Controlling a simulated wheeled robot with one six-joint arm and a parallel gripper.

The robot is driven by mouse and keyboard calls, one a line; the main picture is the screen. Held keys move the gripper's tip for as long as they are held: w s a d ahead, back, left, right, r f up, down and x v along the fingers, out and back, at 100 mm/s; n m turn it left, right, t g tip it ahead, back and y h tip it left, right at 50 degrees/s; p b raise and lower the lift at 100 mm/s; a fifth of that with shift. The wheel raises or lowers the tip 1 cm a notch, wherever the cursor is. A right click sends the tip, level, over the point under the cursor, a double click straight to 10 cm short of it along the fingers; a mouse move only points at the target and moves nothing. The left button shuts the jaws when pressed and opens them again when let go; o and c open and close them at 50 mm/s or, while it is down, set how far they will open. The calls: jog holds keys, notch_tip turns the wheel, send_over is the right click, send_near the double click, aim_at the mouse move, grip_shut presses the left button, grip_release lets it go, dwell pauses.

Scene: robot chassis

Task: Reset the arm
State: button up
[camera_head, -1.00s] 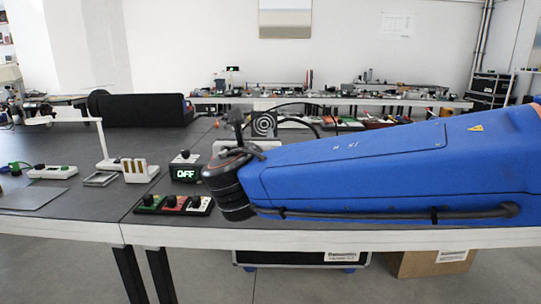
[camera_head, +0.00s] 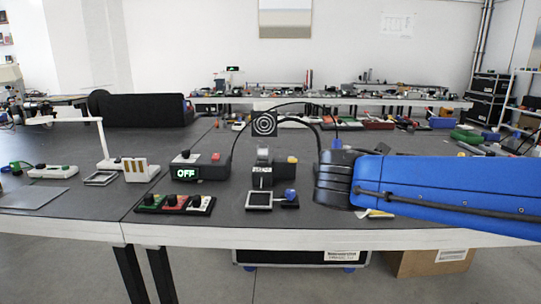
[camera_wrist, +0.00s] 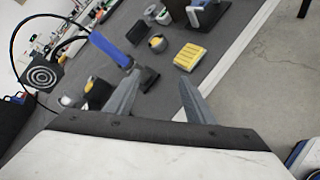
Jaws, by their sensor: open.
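My blue arm (camera_head: 450,190) reaches in from the right in the head view, over the right part of the dark table. Its dark wrist end is near the middle of the picture, and the gripper itself is hidden there. In the wrist view my gripper (camera_wrist: 160,98) shows two grey fingers, spread apart with nothing held between them. The fingers are above the table near its front edge, with a blue-handled tool (camera_wrist: 112,50) and a yellow block (camera_wrist: 189,56) beyond them.
The dark table (camera_head: 90,215) carries a box reading OFF (camera_head: 187,173), a knob strip (camera_head: 174,204), a white lamp-like stand (camera_head: 103,145) and a target plate (camera_head: 264,123). A long black case (camera_head: 145,110) lies at the back left. Bare floor lies in front.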

jog(key=s+d+f+m+g+y, duration=0.1)
jog(key=s+d+f+m+g, duration=0.4)
jog(key=s+d+f+m, duration=0.6)
jog(key=s+a+f+m+y, duration=0.1)
jog(key=s+f+m+y, duration=0.1)
jog(key=s+m, duration=0.3)
jog(key=s+a+f+m+g+y, duration=0.1)
jog(key=s+a+f+m+y, duration=0.1)
jog(key=s+f+m, duration=0.2)
jog(key=shift+s+m, duration=1)
jog(key=shift+s, duration=0.1)
